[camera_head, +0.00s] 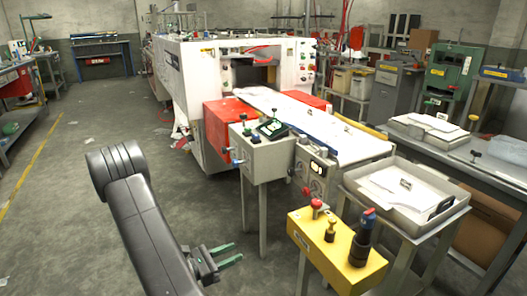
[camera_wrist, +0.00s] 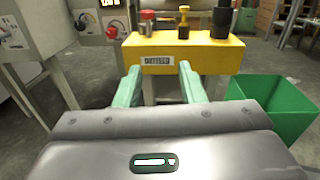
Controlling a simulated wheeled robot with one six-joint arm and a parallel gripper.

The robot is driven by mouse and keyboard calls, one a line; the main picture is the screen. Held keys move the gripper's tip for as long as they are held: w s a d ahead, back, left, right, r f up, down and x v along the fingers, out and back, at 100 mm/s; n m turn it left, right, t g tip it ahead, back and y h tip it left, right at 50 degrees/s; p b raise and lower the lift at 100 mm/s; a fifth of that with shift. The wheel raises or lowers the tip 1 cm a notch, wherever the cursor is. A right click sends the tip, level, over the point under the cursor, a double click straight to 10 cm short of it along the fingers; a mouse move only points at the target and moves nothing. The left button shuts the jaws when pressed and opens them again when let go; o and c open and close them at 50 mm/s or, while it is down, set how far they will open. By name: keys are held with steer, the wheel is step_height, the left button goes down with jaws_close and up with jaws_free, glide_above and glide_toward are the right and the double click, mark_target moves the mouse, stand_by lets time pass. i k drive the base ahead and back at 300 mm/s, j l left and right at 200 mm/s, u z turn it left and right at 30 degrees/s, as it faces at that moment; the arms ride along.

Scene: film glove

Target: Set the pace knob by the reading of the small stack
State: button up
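My gripper (camera_head: 228,254) is open and empty, low over the floor, left of the yellow control box (camera_head: 330,250). In the wrist view its green fingers (camera_wrist: 160,72) stand apart before the box's labelled front. A grey panel (camera_head: 316,168) beside the conveyor has a small lit display and a red knob (camera_head: 306,191). The red knob also shows in the wrist view (camera_wrist: 112,32), apart from my fingers. I cannot tell whether it is the pace knob. Papers (camera_head: 392,187) lie in a grey tray; I cannot tell whether they are the small stack. The display is too small to read.
The yellow box carries a red button (camera_head: 316,205), a yellow knob (camera_head: 330,228) and a black-handled control (camera_head: 364,238). A green bin (camera_wrist: 275,105) stands right of my gripper. A grey control box (camera_head: 262,155) stands by the white machine. The floor at left is open.

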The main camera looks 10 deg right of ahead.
mark_target(235, 162)
steer(key=i+j, duration=0.15)
steer(key=i, duration=0.4)
steer(key=i+j+z, duration=0.1)
steer(key=i, duration=0.45)
steer(key=i+j, duration=0.2)
steer(key=i, duration=0.35)
